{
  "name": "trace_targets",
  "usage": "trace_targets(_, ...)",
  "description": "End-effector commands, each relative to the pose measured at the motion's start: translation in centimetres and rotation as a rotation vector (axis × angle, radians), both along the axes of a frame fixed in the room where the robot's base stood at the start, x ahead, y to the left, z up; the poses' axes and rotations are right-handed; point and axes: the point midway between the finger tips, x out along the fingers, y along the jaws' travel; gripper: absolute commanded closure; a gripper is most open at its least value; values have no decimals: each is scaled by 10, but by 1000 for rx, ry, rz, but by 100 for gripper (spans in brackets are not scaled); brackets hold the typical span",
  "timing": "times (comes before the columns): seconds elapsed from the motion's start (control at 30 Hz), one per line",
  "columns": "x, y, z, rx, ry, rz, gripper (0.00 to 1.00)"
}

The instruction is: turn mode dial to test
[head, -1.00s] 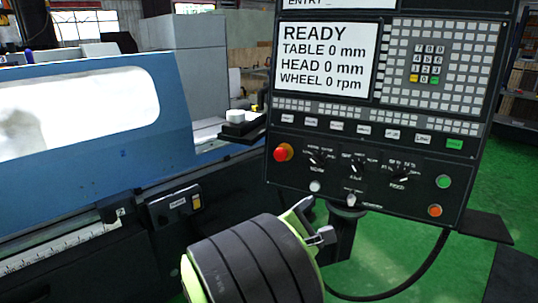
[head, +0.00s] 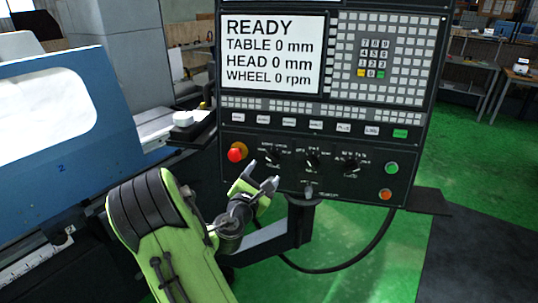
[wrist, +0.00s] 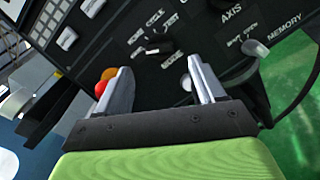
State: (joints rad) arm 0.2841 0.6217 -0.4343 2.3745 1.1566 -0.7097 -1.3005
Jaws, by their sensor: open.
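The mode dial (wrist: 160,43) is a black knob with small white labels around it; "CYCLE" and "TEST" are legible in the wrist view. Its pointer direction is hard to tell. In the head view it is the leftmost dial (head: 272,157) in the row on the control panel (head: 330,135). My gripper (wrist: 160,66) is open and empty, its two fingers pointing at the panel below the dial in the wrist view. In the head view my gripper (head: 263,173) is just below and left of the dial, apparently not touching it.
A red emergency stop button (head: 237,152) is close to the left finger. Two more dials (head: 312,160) (head: 350,166) lie to the right. A silver knob (wrist: 255,47) is right of the fingers. Green (head: 391,168) and orange (head: 385,194) buttons are at the panel's right.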

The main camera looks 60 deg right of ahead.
Motion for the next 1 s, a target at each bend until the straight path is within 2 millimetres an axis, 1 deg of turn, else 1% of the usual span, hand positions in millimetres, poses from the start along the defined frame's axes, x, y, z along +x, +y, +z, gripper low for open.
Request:
trace_targets(0.03, -1, -14, 4, -3, -1, -5, 31)
trace_targets(0.1, 2, -30, 3, -2, -1, -5, 31)
trace_targets(0.23, 6, -51, 2, -2, 1, -2, 31)
trace_targets(0.3, 7, -58, 2, -2, 1, -1, 31)
trace_targets(0.4, 8, -62, 0, -1, 0, 0, 31)
trace_targets(0.6, 8, -61, -1, -1, 1, 1, 31)
trace_targets(0.87, 8, -61, 0, -1, 1, 1, 71)
trace_targets(0.9, 8, -61, 0, -1, 1, 1, 77)
trace_targets(0.97, 8, -61, 0, -1, 1, 1, 87)
trace_targets(1.0, 8, -61, 0, -1, 1, 1, 88)
